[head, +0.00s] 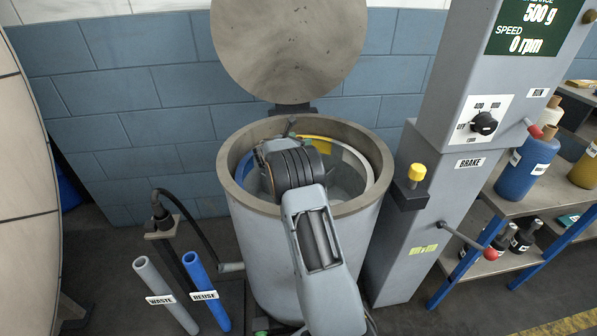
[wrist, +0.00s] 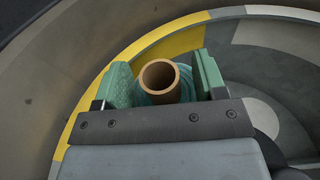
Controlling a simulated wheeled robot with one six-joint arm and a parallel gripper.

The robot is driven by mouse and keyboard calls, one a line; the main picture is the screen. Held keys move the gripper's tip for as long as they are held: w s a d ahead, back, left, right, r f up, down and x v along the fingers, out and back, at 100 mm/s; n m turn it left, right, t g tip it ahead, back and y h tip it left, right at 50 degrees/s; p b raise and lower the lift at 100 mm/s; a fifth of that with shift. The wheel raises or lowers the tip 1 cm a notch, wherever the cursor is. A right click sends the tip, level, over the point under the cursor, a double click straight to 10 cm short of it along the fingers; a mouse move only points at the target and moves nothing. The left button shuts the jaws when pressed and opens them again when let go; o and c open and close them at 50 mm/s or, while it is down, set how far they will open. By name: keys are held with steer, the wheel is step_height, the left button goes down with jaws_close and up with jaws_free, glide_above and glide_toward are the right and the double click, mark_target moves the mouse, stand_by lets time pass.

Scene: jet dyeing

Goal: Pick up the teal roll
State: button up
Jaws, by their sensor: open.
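The teal roll (wrist: 167,99) shows in the wrist view as a brown cardboard core with a teal wrap around it, partly hidden by my gripper's body. My gripper (wrist: 160,80) is open, with one green finger pad on each side of the core. The left pad looks close to the roll; I cannot tell whether either pad touches it.
The drum's round lid (head: 288,45) stands raised behind it. Inside is a ring with yellow and grey sections (wrist: 190,42). A control column (head: 440,170) with a brake lever stands close on the right. Waste (head: 165,295) and reuse (head: 206,292) pipes stand at left.

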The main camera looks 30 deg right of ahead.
jaws_close()
stand_by(0.4)
